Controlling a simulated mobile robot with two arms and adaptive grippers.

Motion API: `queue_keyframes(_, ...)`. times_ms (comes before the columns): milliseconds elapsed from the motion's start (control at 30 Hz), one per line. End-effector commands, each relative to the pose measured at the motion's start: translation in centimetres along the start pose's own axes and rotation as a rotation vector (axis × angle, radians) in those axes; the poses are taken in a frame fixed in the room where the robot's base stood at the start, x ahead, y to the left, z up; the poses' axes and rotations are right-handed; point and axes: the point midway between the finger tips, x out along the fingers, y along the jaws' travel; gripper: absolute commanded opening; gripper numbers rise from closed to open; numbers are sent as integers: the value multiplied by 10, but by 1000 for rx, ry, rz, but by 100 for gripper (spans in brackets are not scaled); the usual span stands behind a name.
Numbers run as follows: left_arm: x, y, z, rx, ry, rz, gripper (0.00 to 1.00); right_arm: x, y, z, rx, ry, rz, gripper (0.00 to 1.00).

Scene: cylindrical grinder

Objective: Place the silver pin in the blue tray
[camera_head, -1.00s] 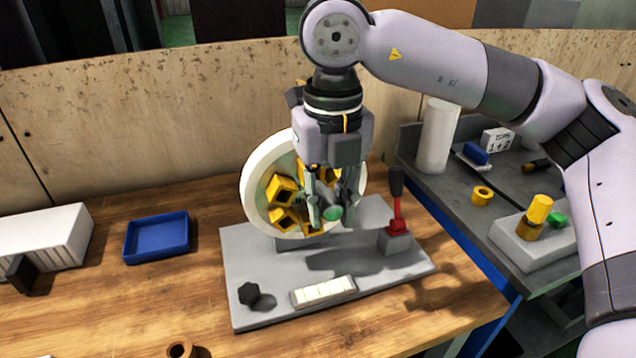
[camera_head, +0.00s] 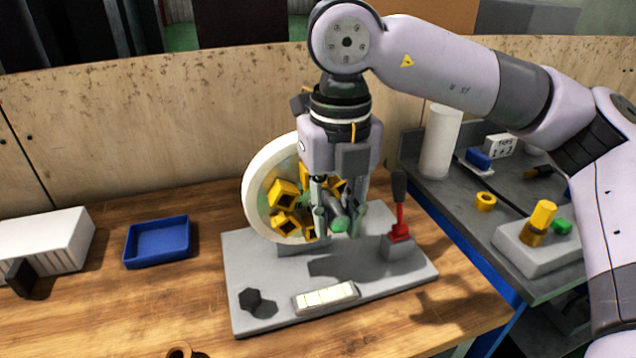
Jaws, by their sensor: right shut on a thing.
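My right gripper (camera_head: 339,215) comes down from above in front of the white wheel with yellow jaws. It is shut on the silver pin (camera_head: 341,208), a short grey cylinder pointing toward the camera between the fingers, with a green end facing me. The pin is held above the grey base plate and apart from it. The blue tray (camera_head: 158,262) lies empty on the wooden table, to the left of the machine. My left gripper is not in view.
The grinder's grey base (camera_head: 258,300) carries the white wheel (camera_head: 257,190), a red lever (camera_head: 400,228) with a black handle, a black knob (camera_head: 250,299) and a light panel (camera_head: 326,297). A white box (camera_head: 45,240) stands left of the tray. Bare wood separates tray and base.

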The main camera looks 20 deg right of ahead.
Motion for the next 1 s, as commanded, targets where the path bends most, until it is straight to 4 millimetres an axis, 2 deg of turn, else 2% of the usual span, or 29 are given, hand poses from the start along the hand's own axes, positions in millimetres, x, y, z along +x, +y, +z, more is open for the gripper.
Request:
queue_keyframes(133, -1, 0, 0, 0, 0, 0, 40, 3, -1, 0, -47, 1, 0, 0)
queue_keyframes(267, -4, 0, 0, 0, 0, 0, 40, 14, -5, 1, -204, 3, 1, 0)
queue_keyframes(667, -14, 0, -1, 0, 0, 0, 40, 66, -22, 0, -1036, 4, 2, 0)
queue_keyframes(1000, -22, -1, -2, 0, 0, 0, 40, 109, -35, -10, -1774, 5, 2, 0)
